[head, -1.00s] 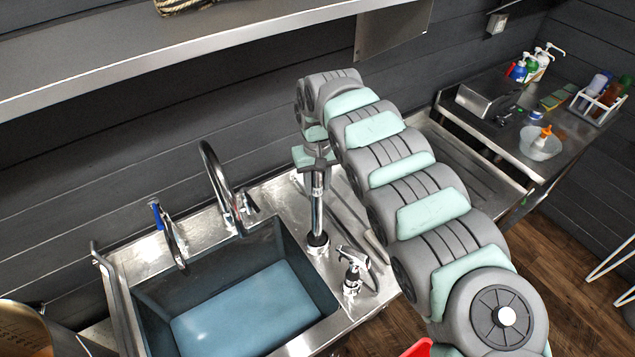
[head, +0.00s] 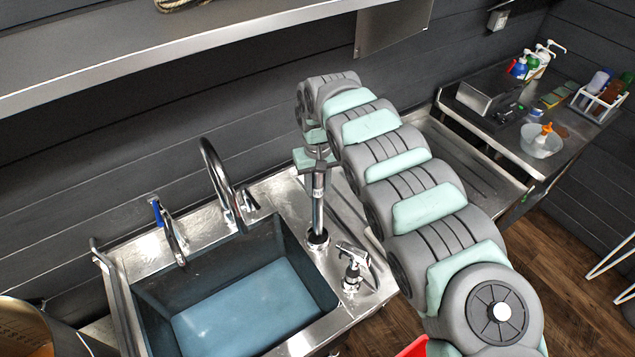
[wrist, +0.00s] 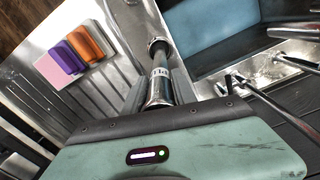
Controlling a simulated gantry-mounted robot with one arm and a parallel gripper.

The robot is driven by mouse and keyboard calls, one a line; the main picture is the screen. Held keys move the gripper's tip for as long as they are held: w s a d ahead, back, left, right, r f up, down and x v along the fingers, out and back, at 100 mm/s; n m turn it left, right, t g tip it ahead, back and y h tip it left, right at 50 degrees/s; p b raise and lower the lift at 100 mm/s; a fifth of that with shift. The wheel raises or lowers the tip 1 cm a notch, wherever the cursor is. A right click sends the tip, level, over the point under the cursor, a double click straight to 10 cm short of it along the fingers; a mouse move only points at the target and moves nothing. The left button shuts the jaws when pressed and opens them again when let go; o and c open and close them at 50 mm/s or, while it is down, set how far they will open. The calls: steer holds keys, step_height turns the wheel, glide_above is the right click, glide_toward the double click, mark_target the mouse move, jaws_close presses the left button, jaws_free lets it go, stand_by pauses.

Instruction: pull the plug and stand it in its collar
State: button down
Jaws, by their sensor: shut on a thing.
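The plug is a long metal tube (head: 317,205) standing upright on the sink's right deck, with its foot at a dark round collar (head: 317,238). The foot seems to be in the collar, but how deep is hidden. My gripper (head: 316,165) is shut on the tube's upper end. In the wrist view the tube (wrist: 160,88) runs away from my gripper to a dark ring at its far end. The sink basin (head: 150,290) lies left of the tube and shows a flat pale blue surface.
A spray handle (head: 352,262) stands close in front of the collar. A curved tap (head: 215,170) and a blue-marked tap (head: 168,230) rise behind the basin. The ribbed drainboard (wrist: 95,85) holds purple and orange blocks (wrist: 75,50). A metal shelf (head: 200,45) hangs above.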

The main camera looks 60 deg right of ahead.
steer(key=shift+w+f, duration=0.1)
steer(key=shift+f, duration=0.2)
stand_by(0.5)
steer(key=c, duration=0.9)
jaws_free()
steer(key=shift+r, duration=0.1)
step_height(320, 180, up, 11)
steer(key=shift+f+b, duration=0.2)
steer(key=shift+b, duration=0.8)
